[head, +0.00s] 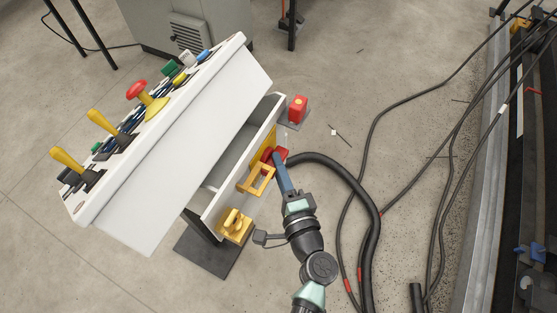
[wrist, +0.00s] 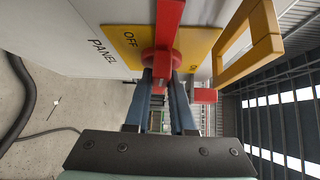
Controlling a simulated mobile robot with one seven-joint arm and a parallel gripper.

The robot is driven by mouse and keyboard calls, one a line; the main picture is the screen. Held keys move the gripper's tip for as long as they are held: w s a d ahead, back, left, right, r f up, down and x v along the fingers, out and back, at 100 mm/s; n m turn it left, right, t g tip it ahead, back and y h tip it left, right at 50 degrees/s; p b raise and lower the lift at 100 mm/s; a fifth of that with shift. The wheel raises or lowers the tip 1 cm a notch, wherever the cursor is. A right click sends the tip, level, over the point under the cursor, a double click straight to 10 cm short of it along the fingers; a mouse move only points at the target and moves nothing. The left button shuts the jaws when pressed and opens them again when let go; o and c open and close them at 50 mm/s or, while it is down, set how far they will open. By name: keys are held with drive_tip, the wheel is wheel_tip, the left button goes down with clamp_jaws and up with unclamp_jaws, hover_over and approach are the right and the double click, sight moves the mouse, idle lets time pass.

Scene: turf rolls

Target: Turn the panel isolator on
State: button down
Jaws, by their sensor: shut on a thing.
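The panel isolator is a red rotary handle (wrist: 169,28) on a red round hub, mounted on a yellow plate (wrist: 122,40) on the white panel side. The plate reads OFF on the left, with the word PANEL beside it; a second label right of the hub is mostly hidden. The handle's bar runs up and down in the wrist view. My gripper (wrist: 162,78) has its blue fingers shut on the handle at the hub. In the head view my gripper (head: 279,162) reaches the red handle (head: 267,154) on the console's side, where the fingers partly cover it.
A yellow frame-shaped handle (head: 257,182) sticks out beside the isolator and also shows in the wrist view (wrist: 250,48). A yellow fitting (head: 236,226) and a red box (head: 297,108) flank it. The white console (head: 165,170) carries several levers. Black cables (head: 345,175) lie on the floor.

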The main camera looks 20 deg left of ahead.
drive_tip(key=m+g+h+p, duration=0.1)
drive_tip(key=g+p, duration=0.1)
drive_tip(key=p, duration=0.3)
drive_tip(key=r+m+g+p, duration=0.1)
drive_tip(key=m+g+p, duration=0.1)
drive_tip(key=p, duration=0.4)
drive_tip(key=m+g+h+p, duration=0.1)
drive_tip(key=m+g+p, duration=0.1)
drive_tip(key=p, duration=0.3)
drive_tip(key=shift+w+r+g+h, duration=0.25)
drive_tip(key=shift+w+g+h, duration=0.05)
drive_tip(key=g, duration=0.1)
drive_tip(key=m+g+p, duration=0.1)
drive_tip(key=shift+w+f+m+g, duration=0.2)
drive_tip(key=shift+m+g, duration=0.1)
drive_tip(key=shift+g, duration=0.1)
drive_tip(key=shift+m+g+b, duration=0.5)
drive_tip(key=shift+m+g, duration=0.3)
drive_tip(key=shift+g, duration=0.6)
drive_tip(key=c, duration=0.8)
unclamp_jaws()
drive_tip(key=shift+o, duration=0.2)
